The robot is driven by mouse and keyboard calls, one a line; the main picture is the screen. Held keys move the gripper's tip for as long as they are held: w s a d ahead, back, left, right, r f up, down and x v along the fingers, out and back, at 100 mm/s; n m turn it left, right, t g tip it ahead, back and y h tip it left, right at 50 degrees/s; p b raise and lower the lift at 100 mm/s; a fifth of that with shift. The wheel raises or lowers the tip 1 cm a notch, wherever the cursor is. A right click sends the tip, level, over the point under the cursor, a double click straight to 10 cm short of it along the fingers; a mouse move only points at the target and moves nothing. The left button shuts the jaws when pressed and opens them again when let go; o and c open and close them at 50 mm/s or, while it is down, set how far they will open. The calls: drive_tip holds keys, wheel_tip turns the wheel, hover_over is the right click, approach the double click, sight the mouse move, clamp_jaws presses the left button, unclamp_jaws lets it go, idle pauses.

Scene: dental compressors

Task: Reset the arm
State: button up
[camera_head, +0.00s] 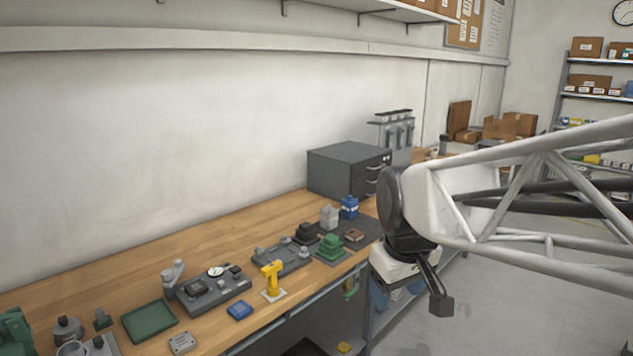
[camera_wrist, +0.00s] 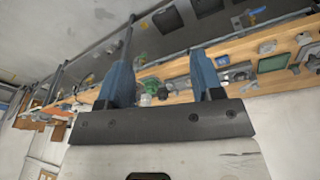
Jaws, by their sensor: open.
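My gripper (camera_head: 438,290) hangs at the end of my white truss arm in the head view, off the front edge of the workbench (camera_head: 262,220) at the right. It is above the floor and touches nothing that I can see. In the wrist view my gripper (camera_wrist: 162,72) shows two blue fingers spread wide apart, with nothing held between them. The bench and its parts show beyond the fingers there, at some distance.
On the bench are a yellow drill-like tool (camera_head: 272,279), a green tray (camera_head: 150,320), a blue box (camera_head: 239,310), a green part (camera_head: 331,248) and a dark drawer cabinet (camera_head: 345,170). Shelves (camera_head: 590,95) stand at the back right. The floor (camera_head: 500,310) around the gripper looks clear.

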drive_tip(key=s+d+f+m, duration=0.2)
drive_tip(key=s, duration=0.4)
drive_tip(key=s+d+f+m, duration=0.3)
drive_tip(key=s, duration=0.3)
drive_tip(key=shift+s+d, duration=0.2)
idle(0.6)
